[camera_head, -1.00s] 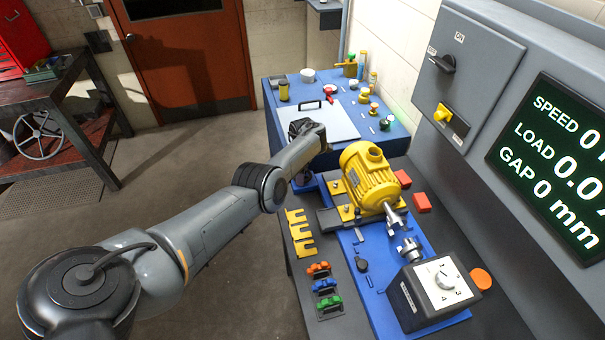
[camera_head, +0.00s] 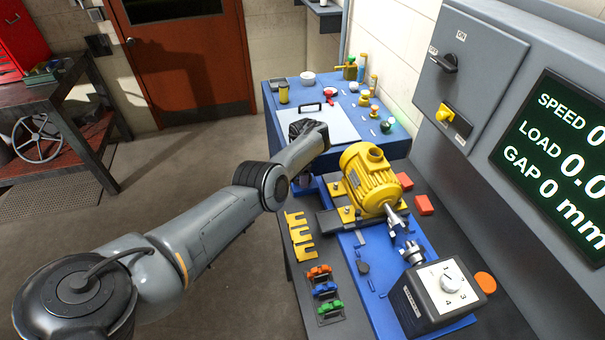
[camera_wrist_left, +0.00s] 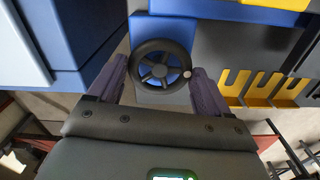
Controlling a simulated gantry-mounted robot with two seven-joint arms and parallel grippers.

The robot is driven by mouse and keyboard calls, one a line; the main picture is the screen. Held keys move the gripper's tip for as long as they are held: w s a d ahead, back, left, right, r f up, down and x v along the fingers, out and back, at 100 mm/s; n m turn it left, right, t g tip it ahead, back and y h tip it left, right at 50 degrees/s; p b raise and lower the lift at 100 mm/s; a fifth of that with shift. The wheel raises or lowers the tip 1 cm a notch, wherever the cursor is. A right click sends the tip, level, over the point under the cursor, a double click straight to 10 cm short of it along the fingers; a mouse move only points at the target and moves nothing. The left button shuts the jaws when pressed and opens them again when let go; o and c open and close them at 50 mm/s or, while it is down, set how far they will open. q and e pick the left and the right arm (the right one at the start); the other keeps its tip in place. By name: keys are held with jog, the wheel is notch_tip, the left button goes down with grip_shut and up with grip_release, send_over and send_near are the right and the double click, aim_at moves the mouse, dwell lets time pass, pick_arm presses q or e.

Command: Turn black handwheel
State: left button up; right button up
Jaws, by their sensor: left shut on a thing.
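The black handwheel (camera_wrist_left: 158,70) has a round rim, spokes and a small pale knob on its right side, in the left wrist view. It sits against a blue block. My left gripper (camera_wrist_left: 160,82) is shut on the handwheel, with one finger on each side of its rim. In the head view my left arm reaches to the left end of the blue motor bed (camera_head: 376,275); the wrist hides the handwheel and fingertips there. My right gripper is in neither view.
A yellow motor (camera_head: 370,180) stands just right of my wrist. Yellow slotted shims (camera_head: 299,236) and small coloured clips (camera_head: 323,290) lie at the bench's near edge. Behind is a blue table (camera_head: 283,112) with a grey panel and small items. A display (camera_head: 565,165) reads GAP 0 mm.

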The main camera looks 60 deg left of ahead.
pick_arm(q)
jog(key=o, duration=1)
jog(key=shift+r, duration=0.15)
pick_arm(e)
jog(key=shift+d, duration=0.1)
pick_arm(q)
jog(key=shift+r, duration=0.25)
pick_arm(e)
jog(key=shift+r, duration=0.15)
pick_arm(q)
notch_tip(320, 180, up, 10)
jog(key=p, duration=0.3)
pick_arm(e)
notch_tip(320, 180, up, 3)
